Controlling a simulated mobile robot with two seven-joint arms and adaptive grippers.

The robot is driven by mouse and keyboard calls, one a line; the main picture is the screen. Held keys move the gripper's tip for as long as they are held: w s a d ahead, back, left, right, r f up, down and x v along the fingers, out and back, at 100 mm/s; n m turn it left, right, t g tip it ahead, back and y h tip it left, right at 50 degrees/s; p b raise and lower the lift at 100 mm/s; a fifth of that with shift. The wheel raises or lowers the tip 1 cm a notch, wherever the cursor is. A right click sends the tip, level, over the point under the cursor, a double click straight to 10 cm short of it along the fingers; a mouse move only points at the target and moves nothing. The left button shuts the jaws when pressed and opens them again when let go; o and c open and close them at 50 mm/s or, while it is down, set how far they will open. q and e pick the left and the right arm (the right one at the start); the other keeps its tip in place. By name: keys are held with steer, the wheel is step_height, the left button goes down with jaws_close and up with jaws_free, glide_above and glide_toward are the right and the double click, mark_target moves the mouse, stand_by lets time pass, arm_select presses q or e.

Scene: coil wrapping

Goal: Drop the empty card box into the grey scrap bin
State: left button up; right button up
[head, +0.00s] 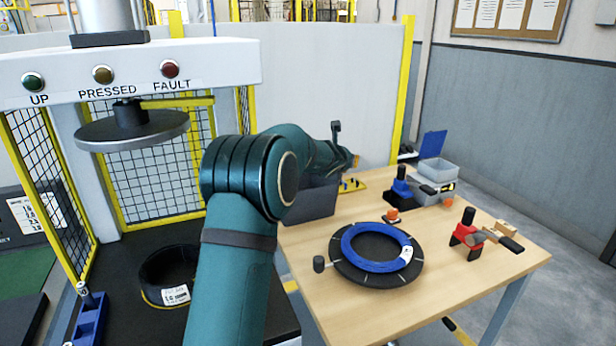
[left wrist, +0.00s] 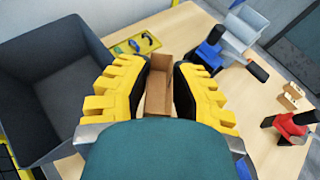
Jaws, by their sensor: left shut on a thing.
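The empty brown card box (left wrist: 159,92) is between the yellow fingers of my left gripper (left wrist: 158,78) in the left wrist view. The gripper is shut on it. The grey scrap bin (left wrist: 88,52) is open-topped and lies left of the gripper in that view; the part of its inside that shows looks empty. In the head view the bin (head: 312,204) stands at the table's back left, partly behind my left arm. There my forearm hides most of the gripper and the box. My right gripper is in neither view.
The wooden table (head: 330,310) holds a blue coil (head: 362,262) on a black turntable (head: 350,278), a red-and-black tool (head: 466,235), a blue-and-black tool (head: 401,186) and grey containers (head: 438,170). A yellow tray (left wrist: 134,45) lies beside the bin. A press (head: 130,130) stands at left.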

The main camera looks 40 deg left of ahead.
arm_select(q)
steer(key=s+a, duration=0.2)
steer(key=a, duration=0.2)
steer(key=p, duration=0.5)
glide_above(316, 199)
steer(key=a, duration=0.3)
step_height(316, 199, down, 7)
steer(key=b, duration=0.3)
steer(key=shift+b, duration=0.4)
steer(key=shift+s, duration=0.1)
steer(key=shift+f, duration=0.1)
steer(key=o, duration=0.8)
steer(key=shift+c, duration=0.2)
